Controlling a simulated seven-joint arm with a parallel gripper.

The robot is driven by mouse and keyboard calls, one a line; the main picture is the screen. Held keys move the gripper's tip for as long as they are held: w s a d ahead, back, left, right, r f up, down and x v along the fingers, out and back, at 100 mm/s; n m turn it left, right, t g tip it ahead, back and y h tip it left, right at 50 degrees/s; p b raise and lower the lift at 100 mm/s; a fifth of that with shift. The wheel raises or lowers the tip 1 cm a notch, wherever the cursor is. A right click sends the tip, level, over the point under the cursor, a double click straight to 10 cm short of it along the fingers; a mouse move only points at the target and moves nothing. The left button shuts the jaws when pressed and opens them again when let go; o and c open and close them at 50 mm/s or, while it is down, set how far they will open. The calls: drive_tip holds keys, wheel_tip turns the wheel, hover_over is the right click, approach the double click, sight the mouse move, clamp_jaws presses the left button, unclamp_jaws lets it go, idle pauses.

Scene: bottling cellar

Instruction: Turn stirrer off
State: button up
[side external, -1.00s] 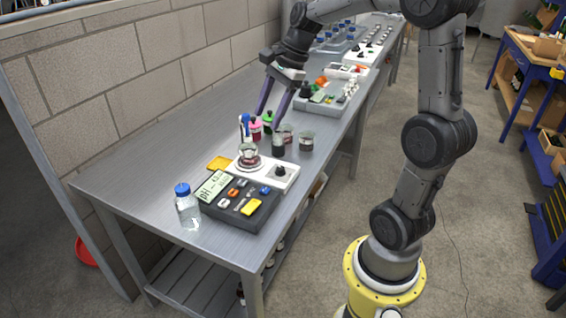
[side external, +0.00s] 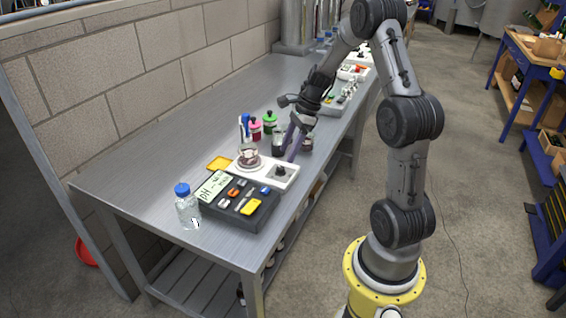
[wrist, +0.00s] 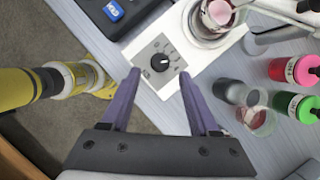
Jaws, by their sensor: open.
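In the wrist view the knob lies just beyond and between my fingertips. A glass beaker (side external: 249,157) with reddish contents stands on the stirrer's plate; it also shows in the wrist view (wrist: 214,22). My gripper (side external: 285,150) is open and empty, its purple fingers pointing down above the knob end of the stirrer. I cannot tell the exact height of the fingertips over the knob.
A dark pH meter case (side external: 262,216) sits in front of the stirrer, with a blue-capped bottle (side external: 188,208) to its left. Pink-capped (side external: 255,130) and green-capped (side external: 270,122) bottles and a dark bottle (wrist: 233,92) stand close by. The bench's left part is clear.

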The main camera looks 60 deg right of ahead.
sight(281, 168)
drive_tip(key=shift+x, duration=2.5)
clamp_jaws()
